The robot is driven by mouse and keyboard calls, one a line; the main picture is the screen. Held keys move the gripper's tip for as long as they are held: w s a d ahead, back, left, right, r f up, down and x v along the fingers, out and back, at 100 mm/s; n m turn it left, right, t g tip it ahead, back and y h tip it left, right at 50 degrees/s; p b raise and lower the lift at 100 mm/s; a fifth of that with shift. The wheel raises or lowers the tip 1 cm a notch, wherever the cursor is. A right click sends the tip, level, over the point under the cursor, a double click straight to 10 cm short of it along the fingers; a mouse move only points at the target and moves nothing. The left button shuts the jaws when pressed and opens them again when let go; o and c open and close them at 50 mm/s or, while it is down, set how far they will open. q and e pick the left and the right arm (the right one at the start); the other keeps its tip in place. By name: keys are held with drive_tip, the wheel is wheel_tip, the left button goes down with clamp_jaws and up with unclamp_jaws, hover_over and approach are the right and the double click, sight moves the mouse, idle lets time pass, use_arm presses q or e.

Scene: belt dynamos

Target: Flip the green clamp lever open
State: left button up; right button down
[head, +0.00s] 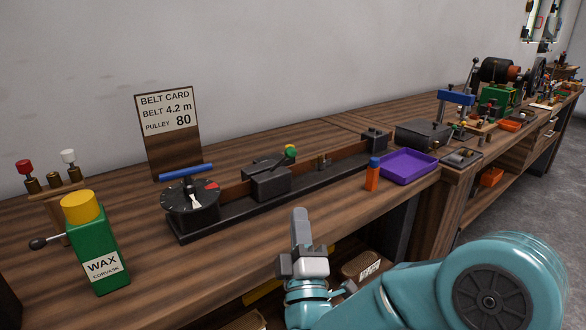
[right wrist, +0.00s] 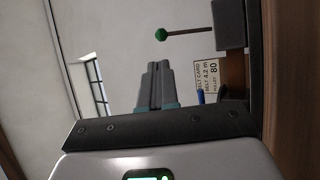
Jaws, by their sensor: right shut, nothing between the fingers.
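The green clamp lever shows as a green knob (head: 290,150) on the dark clamp block (head: 268,182) at the middle of the long black fixture. In the right wrist view the green knob (right wrist: 161,35) sits at the end of a thin dark rod, which runs to a dark block (right wrist: 231,24). My right gripper (head: 299,222) is in front of the bench's front edge, nearer to me than the clamp block and apart from it. In the right wrist view its fingers (right wrist: 157,72) are together and empty, with a gap between them and the knob. My left gripper is not in view.
A dial with a blue handle (head: 186,171) stands at the fixture's left end. A green wax bottle (head: 97,250) is at the left. An orange bottle (head: 372,177) and a purple tray (head: 408,168) are at the right. A belt card (head: 168,125) stands behind.

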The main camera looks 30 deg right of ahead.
sight(291, 157)
drive_tip(key=p+x, duration=0.1)
drive_tip(key=x, duration=1.1)
drive_tip(key=shift+p, duration=0.4)
drive_tip(key=shift+w, duration=0.1)
